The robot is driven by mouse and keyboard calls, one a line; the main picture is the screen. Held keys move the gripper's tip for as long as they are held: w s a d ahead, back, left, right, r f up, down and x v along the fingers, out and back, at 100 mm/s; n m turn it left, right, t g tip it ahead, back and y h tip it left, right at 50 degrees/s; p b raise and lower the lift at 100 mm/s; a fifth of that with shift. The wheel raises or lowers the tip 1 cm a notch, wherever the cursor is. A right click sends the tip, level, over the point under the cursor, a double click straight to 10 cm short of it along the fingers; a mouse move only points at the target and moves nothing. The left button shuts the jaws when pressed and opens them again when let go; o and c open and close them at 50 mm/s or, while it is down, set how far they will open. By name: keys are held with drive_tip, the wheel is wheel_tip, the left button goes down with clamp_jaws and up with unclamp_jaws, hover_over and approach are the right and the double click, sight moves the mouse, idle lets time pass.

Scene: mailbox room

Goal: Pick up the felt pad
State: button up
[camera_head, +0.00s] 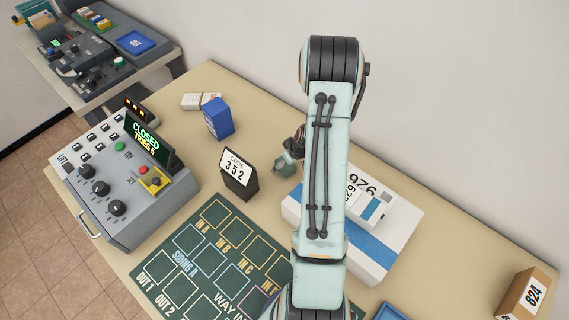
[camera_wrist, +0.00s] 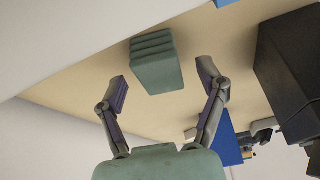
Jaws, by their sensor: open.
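The felt pad (camera_wrist: 156,62) appears to be the grey-green block with a ridged, layered end in the wrist view. It rests on the beige tabletop. My gripper (camera_wrist: 164,84) is open, with a purple-padded finger on either side of the pad in the picture. No contact shows, and the remaining distance to the pad is hard to judge. In the head view my arm covers much of this area; small grey-green parts show left of the arm, and I cannot tell pad from gripper there.
A black code stand (camera_head: 239,176) marked 352 stands close by, left of my gripper. A large white parcel with a blue stripe (camera_head: 375,254) lies right of it. A blue box (camera_head: 218,120), a control console (camera_head: 125,190) and a dark green board (camera_head: 205,255) are on the table (camera_head: 270,105).

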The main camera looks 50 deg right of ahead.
drive_tip(key=shift+w+f, duration=0.2)
drive_tip(key=shift+f, duration=0.2)
drive_tip(key=c, duration=1)
